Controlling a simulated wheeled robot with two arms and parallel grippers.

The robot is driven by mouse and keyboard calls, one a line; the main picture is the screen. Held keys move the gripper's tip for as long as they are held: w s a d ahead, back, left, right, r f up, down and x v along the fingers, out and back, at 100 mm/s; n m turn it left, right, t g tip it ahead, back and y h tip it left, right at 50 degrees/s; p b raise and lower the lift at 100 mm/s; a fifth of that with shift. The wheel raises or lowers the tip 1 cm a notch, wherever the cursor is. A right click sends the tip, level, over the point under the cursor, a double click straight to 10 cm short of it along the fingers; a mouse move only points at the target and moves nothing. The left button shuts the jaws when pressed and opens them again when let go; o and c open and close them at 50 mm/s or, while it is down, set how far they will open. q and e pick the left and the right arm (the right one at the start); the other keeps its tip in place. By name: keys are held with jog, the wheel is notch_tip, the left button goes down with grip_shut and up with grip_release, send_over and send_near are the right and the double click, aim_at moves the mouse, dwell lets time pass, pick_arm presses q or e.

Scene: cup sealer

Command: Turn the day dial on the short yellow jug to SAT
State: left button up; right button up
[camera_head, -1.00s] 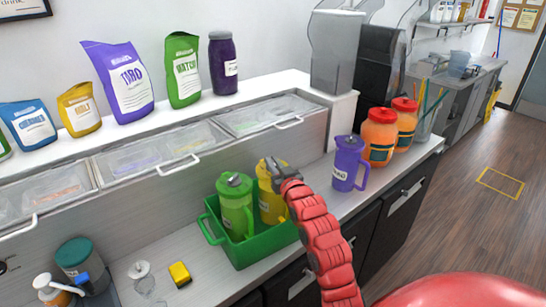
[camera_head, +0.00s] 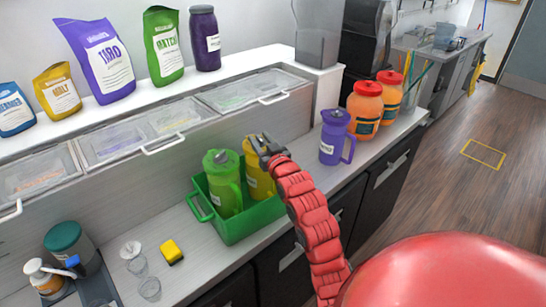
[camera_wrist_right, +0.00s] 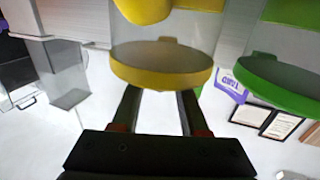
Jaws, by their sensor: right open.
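The short yellow jug (camera_head: 258,183) stands upright in a green caddy (camera_head: 250,224), to the right of a green jug (camera_head: 222,190). My right gripper (camera_head: 259,148) is at the top of the yellow jug, and hides much of its lid. In the right wrist view the open fingers (camera_wrist_right: 158,108) point at the yellow jug's rounded, yellow-rimmed end (camera_wrist_right: 160,76), which spans the gap between them. I cannot tell whether they touch it. The day dial and its lettering cannot be made out. My left gripper is not in view.
A purple jug (camera_head: 335,138) stands right of the caddy, with orange jars (camera_head: 365,112) beyond. A yellow sponge (camera_head: 171,251) lies on the counter to the left. Pouches stand on the shelf behind. The green jug is close beside the yellow one.

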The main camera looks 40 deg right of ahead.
jog(key=p+v, duration=0.5)
jog(key=v, duration=1.1)
jog(key=shift+s+p, duration=0.3)
jog(key=shift+p, duration=0.1)
